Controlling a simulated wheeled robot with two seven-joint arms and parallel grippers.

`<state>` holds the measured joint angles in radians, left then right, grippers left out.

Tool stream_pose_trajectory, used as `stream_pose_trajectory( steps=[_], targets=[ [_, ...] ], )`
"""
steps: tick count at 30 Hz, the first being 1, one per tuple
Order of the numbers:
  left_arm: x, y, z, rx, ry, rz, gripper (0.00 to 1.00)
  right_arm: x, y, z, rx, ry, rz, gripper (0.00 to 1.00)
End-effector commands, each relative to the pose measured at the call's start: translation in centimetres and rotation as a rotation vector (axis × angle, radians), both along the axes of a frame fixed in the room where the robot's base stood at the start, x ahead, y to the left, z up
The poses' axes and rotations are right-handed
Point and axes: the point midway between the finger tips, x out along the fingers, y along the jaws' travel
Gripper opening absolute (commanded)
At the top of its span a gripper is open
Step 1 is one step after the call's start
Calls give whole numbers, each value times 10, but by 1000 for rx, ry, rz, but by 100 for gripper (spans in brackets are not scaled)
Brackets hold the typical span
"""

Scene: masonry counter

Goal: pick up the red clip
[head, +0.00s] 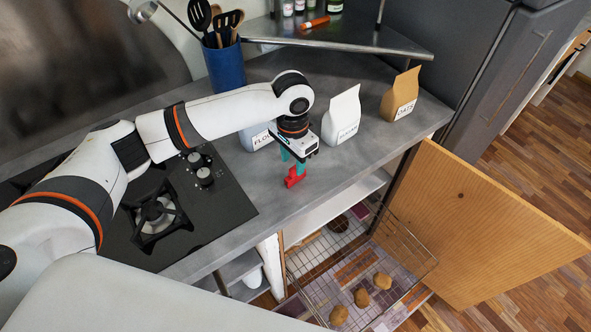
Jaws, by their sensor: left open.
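The red clip (292,178) lies on the grey counter, to the right of the gas hob. My left gripper (293,165) points down right above it, its teal fingers at the clip's upper part. The fingers are open, and the view does not show clearly whether they touch the clip. My right gripper is not in the picture.
A flour bag (256,137), partly hidden by my arm, a white bag (343,116) and a brown oats bag (400,95) stand behind. A blue utensil holder (224,68) is at the back. Below the counter, a wooden door (490,225) hangs open beside a wire basket (330,243).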

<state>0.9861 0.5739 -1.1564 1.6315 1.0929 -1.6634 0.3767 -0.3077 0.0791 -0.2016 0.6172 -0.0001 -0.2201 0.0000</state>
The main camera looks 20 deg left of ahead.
Motion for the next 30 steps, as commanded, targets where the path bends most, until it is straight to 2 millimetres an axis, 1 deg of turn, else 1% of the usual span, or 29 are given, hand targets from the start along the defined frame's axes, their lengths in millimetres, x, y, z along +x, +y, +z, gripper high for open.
stream_pose_trajectory(
  steps=[8, 12, 15, 18, 24, 26, 30],
  targets=[
    [3, -1, -22, 1, 1, 1, 41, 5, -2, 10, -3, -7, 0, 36],
    [9, -3, -43, 0, 0, -1, 41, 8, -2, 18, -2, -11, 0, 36],
    [8, -3, -56, -1, -1, -1, 41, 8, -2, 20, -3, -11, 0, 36],
    [8, -3, -62, -1, -2, -2, 41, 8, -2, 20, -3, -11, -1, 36],
    [8, -3, -63, -2, -3, -2, 41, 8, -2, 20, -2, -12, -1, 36],
    [8, -3, -63, -2, -3, -2, 33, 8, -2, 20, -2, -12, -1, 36],
    [8, -3, -63, -2, -3, -2, 10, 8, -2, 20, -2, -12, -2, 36]
  ],
)
